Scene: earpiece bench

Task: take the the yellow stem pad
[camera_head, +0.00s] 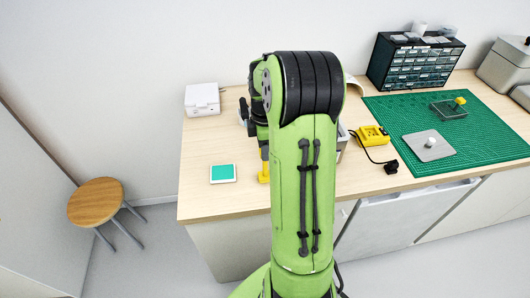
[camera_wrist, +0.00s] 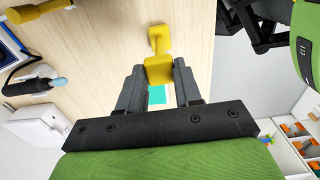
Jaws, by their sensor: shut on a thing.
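The yellow stem pad (camera_wrist: 158,71) is between the two dark fingers of my gripper (camera_wrist: 159,75) in the wrist view. The gripper is shut on its block-like near end, and a narrower stem leads to a second yellow end beyond the fingertips. In the head view the yellow piece (camera_head: 264,174) shows just left of my green arm, low over the wooden bench. My arm hides most of the gripper there. I cannot tell whether the pad touches the bench.
A white-framed green square (camera_head: 223,173) lies left of the gripper on the bench (camera_head: 205,204). A white box (camera_head: 202,99) stands behind. To the right are a yellow device (camera_head: 374,135), a green mat (camera_head: 469,137) with a grey plate (camera_head: 429,147), and a drawer cabinet (camera_head: 414,63).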

